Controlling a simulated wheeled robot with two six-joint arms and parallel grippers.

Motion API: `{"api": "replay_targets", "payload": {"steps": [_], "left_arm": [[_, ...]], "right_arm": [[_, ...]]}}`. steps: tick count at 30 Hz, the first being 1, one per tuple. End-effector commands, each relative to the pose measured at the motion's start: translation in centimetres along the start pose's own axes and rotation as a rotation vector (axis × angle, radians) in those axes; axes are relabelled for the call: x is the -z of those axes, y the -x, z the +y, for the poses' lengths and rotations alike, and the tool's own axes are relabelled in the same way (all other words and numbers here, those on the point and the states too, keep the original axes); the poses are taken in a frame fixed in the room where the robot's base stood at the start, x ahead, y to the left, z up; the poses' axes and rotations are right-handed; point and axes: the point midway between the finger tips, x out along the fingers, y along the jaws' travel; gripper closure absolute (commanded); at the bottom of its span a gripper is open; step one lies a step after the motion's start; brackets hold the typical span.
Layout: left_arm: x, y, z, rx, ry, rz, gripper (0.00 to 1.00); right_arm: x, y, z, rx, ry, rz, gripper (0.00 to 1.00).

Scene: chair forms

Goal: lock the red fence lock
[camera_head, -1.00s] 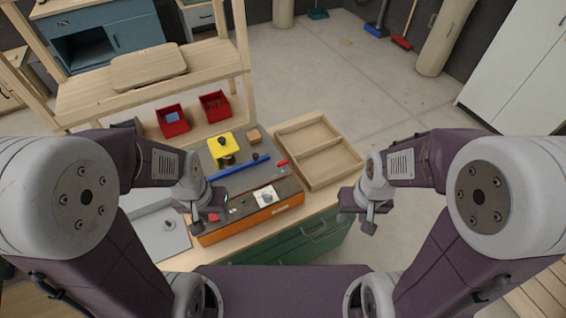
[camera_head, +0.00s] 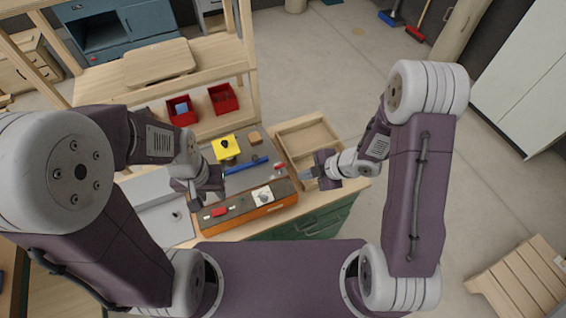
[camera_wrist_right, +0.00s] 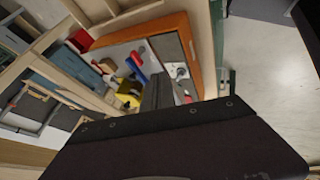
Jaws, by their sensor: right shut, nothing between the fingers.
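A blue fence bar (camera_head: 247,166) lies across the grey top of an orange-fronted bench unit (camera_head: 262,211). A small red lever (camera_head: 280,165), which looks like the fence lock, stands by the bar's right end. The bar (camera_wrist_right: 137,65) also shows in the right wrist view. My right gripper (camera_head: 306,174) is shut and empty, just right of the red lever and apart from it in the head view. Its fingers (camera_wrist_right: 158,93) point toward the unit. My left gripper (camera_head: 212,194) hangs over the unit's left end; its jaw opening is unclear.
A yellow block with a black knob (camera_head: 226,146) stands behind the bar. A white plate (camera_head: 264,197) and another red piece (camera_head: 219,211) sit along the front. A divided wooden tray (camera_head: 300,137) is close behind my right gripper. Red bins (camera_head: 223,98) stand at the back.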

Motion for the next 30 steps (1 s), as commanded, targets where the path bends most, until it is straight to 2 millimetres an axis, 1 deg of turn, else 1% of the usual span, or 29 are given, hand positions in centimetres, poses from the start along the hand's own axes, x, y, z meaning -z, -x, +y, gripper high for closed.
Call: {"api": "replay_targets", "payload": {"steps": [8,11,17,24,25,27,30], "left_arm": [[0.0,-0.2,0.0,0.0,0.0,0.0,0.64],[-0.1,-0.4,0.0,0.0,0.0,0.0,0.64],[-0.1,-0.7,0.0,0.0,0.0,0.0,0.64],[0.0,-0.2,0.0,0.0,0.0,0.0,0.64],[0.0,0.1,0.0,0.0,0.0,0.0,0.64],[0.1,1.1,0.0,0.0,0.0,0.0,0.64],[0.2,1.6,0.0,0.0,0.0,0.0,0.64]], "right_arm": [[-0.1,-0.2,0.0,-0.001,-0.001,-0.002,1.0],[-0.1,-1.1,-0.1,0.001,0.0,0.0,1.0],[-0.1,-5.0,-0.1,0.002,0.0,0.0,1.0],[0.0,-10.0,-0.1,0.002,0.001,-0.001,1.0],[0.0,-10.3,0.2,0.0,0.001,-0.002,1.0],[0.1,-10.5,1.7,-0.004,0.001,-0.002,1.0],[0.0,-11.2,2.8,-0.003,0.001,-0.002,1.0]]}}
